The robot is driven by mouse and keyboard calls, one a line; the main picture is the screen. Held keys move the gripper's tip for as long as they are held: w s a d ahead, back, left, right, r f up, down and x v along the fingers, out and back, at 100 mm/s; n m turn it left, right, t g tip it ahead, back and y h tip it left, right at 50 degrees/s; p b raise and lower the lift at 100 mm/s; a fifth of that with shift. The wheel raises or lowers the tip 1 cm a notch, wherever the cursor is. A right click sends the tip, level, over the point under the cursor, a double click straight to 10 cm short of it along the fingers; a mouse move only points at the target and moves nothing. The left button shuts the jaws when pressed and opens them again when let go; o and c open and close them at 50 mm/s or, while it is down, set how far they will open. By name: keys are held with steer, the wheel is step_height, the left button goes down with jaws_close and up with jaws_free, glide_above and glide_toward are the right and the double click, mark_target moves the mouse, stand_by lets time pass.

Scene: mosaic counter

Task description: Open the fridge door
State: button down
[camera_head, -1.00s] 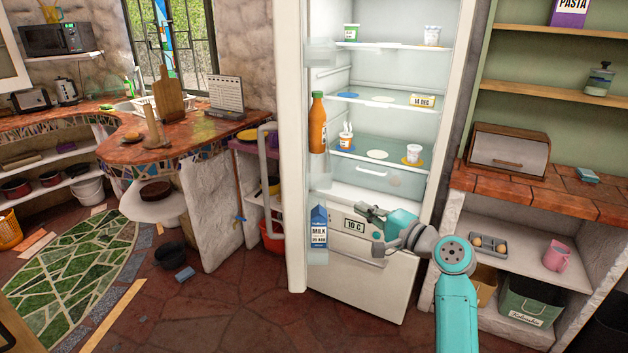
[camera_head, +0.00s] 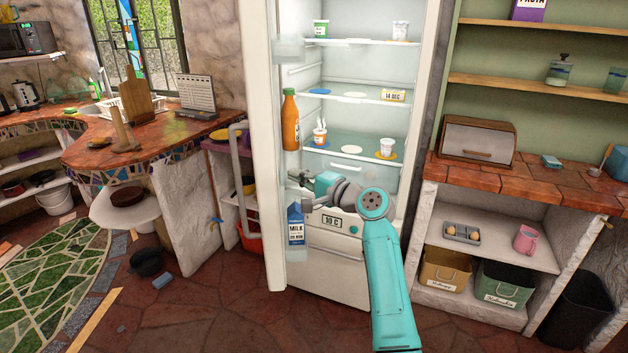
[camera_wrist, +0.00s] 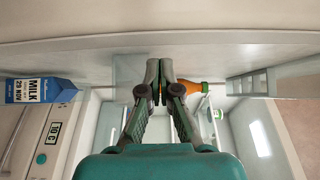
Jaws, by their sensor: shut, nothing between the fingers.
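The fridge door (camera_head: 259,130) stands open, swung out to the left and seen nearly edge-on, with its long grey handle (camera_head: 238,165) on the left, outer side. Its inner side holds an orange bottle (camera_head: 291,120) and a blue and white milk carton (camera_head: 296,222). The fridge interior (camera_head: 352,60) is exposed. My gripper (camera_head: 296,178) is shut and empty, at the door's inner side between bottle and carton. In the wrist view my fingertips (camera_wrist: 160,68) point at the pale door panel (camera_wrist: 160,30), and the orange bottle (camera_wrist: 200,88) is partly behind them. I cannot tell whether they touch the door.
Fridge shelves (camera_head: 350,93) hold several small tubs. A mosaic counter (camera_head: 165,148) with an open low shelf is left of the door. A shelf unit (camera_head: 490,225) with boxes and a bin (camera_head: 575,310) stands right. A dark bowl (camera_head: 146,262) lies on the floor left.

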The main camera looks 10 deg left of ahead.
steer(key=shift+s+a, duration=0.2)
steer(key=shift+a, duration=0.4)
steer(key=shift+s+a, duration=0.2)
steer(key=shift+a, duration=0.35)
steer(key=shift+a, duration=0.1)
steer(key=s+a+m+t+h, duration=0.1)
steer(key=s+a, duration=0.1)
steer(key=a, duration=1.2)
steer(key=s+a+m+t+h, duration=0.1)
steer(key=s+a+t, duration=0.1)
steer(key=a, duration=1.2)
steer(key=shift+m+t, duration=0.3)
steer(key=shift+m, duration=0.1)
steer(key=shift+a, duration=0.1)
